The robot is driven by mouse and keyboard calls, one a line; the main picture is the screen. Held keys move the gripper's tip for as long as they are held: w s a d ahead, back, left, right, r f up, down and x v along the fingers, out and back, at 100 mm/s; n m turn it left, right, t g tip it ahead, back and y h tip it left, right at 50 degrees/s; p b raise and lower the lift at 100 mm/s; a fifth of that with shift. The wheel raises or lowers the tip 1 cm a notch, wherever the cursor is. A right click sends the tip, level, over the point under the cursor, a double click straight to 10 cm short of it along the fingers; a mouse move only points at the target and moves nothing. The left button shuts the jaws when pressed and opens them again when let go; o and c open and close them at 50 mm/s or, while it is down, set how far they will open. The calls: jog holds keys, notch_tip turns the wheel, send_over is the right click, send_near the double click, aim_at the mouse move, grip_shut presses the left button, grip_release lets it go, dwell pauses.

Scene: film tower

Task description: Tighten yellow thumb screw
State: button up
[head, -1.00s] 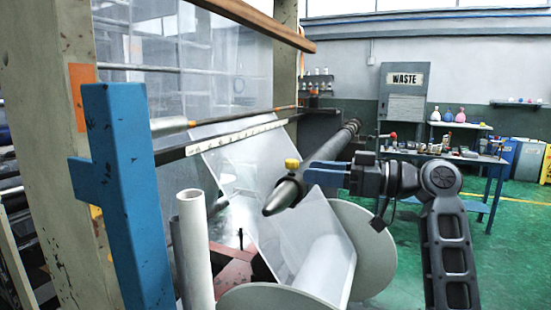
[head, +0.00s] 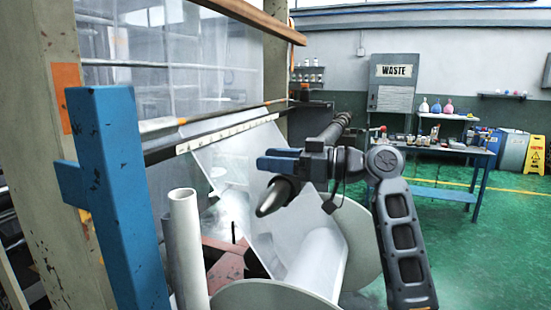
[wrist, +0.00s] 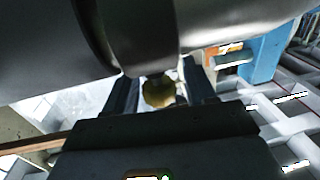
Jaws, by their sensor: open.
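The yellow thumb screw (wrist: 159,91) shows in the wrist view as a rounded knob below a dark shaft collar (wrist: 140,35). It sits between the two fingers of my gripper (wrist: 161,84), with some space visible beside it. In the head view, the blue fingers of my gripper (head: 269,158) lie across the top of the dark shaft, just behind its pointed tip (head: 274,197). They hide the screw there. The fingers are apart. I cannot tell whether either one touches the knob.
A blue post (head: 118,190) and a white tube (head: 187,245) stand at left. A blue workbench (head: 440,152) is at the back right.

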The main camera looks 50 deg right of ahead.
jog(key=shift+c, duration=0.4)
jog(key=c, duration=0.9)
jog(key=shift+m+t+h, duration=0.3)
jog(key=shift+h, duration=0.1)
